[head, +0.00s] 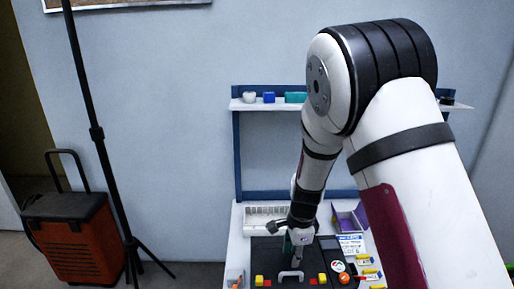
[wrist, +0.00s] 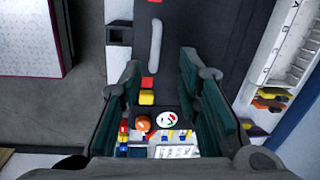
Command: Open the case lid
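The case lid (head: 262,250) is a dark flat panel on the white table, lying flat as far as I can tell. A pale bar handle (head: 290,274) sits on it; the handle also shows in the wrist view (wrist: 155,46), on the dark lid (wrist: 178,22). My gripper (wrist: 160,66) is open, with its two green-grey fingers spread and nothing between them. In the head view my gripper (head: 298,250) hangs over the case, just behind the handle. It appears apart from the handle, and my arm hides part of the case's right side.
Red and yellow blocks (wrist: 147,97) lie near the handle. Round orange and white pieces and a label card (head: 351,244) are at the right. A white divided tray (head: 264,218) and a purple bin (head: 345,219) stand behind. A shelf (head: 255,105) is above.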

